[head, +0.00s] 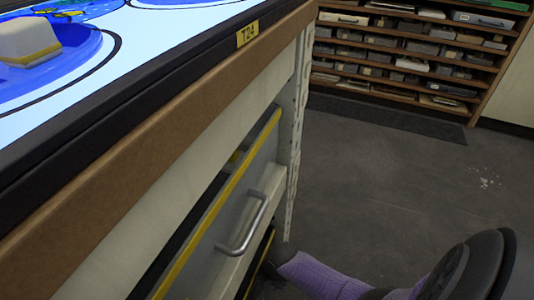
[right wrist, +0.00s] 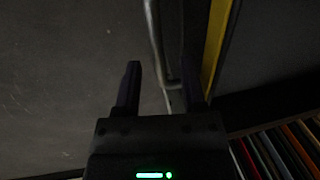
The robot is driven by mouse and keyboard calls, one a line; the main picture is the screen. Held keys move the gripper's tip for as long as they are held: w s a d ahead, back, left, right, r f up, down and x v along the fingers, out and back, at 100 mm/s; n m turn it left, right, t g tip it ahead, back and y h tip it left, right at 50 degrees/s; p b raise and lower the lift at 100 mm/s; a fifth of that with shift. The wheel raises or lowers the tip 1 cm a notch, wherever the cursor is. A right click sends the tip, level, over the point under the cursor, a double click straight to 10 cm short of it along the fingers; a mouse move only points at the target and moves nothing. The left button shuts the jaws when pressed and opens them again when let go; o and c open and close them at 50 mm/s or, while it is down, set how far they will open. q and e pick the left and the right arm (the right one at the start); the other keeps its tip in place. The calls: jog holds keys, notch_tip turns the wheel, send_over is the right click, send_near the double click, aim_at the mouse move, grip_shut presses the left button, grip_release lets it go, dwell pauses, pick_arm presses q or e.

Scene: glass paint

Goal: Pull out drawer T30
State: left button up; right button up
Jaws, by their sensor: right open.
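A pale drawer front (head: 262,195) with a yellow top edge sits under the bench top, with a dark gap behind that edge. No T30 label is readable on it. Its grey metal bar handle (head: 245,228) also shows in the right wrist view (right wrist: 157,40). My right gripper (right wrist: 162,85) is open, its two dark fingers pointing toward the handle, whose end appears between the fingertips in the picture. I cannot tell whether they touch it. In the head view my purple right forearm comes in from the lower right, below the handle. My left gripper is out of view.
The bench (head: 150,150) has a brown edge, a T24 label (head: 248,33) and a lit top with blue dishes and a pale block (head: 28,42). Wooden shelves (head: 410,50) with stored pieces stand at the back.

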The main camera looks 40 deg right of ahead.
grip_shut()
dwell(0.3)
dwell(1.2)
